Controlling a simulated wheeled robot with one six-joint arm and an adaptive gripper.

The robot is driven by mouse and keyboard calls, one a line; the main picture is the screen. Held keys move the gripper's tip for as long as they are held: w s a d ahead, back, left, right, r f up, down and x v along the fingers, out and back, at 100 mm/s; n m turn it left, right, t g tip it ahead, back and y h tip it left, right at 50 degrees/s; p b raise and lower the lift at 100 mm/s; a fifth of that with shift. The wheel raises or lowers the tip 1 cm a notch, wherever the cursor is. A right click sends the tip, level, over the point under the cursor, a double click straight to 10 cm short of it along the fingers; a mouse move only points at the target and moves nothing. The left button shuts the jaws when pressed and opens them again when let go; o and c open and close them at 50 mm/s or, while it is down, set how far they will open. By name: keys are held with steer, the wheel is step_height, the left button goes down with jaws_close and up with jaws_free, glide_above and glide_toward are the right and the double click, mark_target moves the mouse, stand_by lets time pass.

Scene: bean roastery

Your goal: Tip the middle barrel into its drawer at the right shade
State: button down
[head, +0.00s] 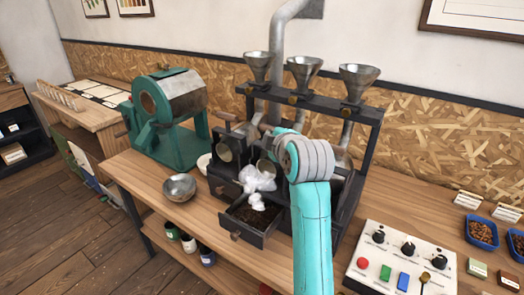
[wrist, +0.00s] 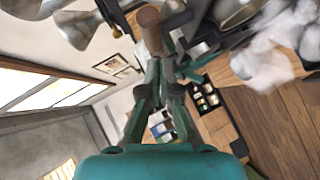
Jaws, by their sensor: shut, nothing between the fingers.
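The roaster is a dark frame with three small metal barrels. The middle barrel (head: 265,167) is mostly hidden behind my arm and white smoke (head: 260,180). Its drawer (head: 262,239) stands pulled out below, with dark brown beans (head: 243,211) in it and smoke over them. My gripper (wrist: 165,68) is shut and empty in the wrist view. Its fingertips are close to a wooden handle (wrist: 149,27); I cannot tell whether they touch it. In the head view my gripper is mostly hidden by my wrist, at the middle barrel.
The left barrel (head: 225,150) and three funnels (head: 304,72) flank the work area. A metal bowl (head: 179,188) sits left of the open drawer. A control panel (head: 400,255) with knobs and buttons is at right. A green roaster (head: 165,125) stands at left.

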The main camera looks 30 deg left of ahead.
steer(key=w, duration=0.1)
steer(key=w+m+g, duration=0.1)
steer(key=w, duration=0.1)
steer(key=shift+w+d+r, duration=0.2)
steer(key=shift+w, duration=0.05)
steer(key=shift+f, duration=0.1)
stand_by(0.3)
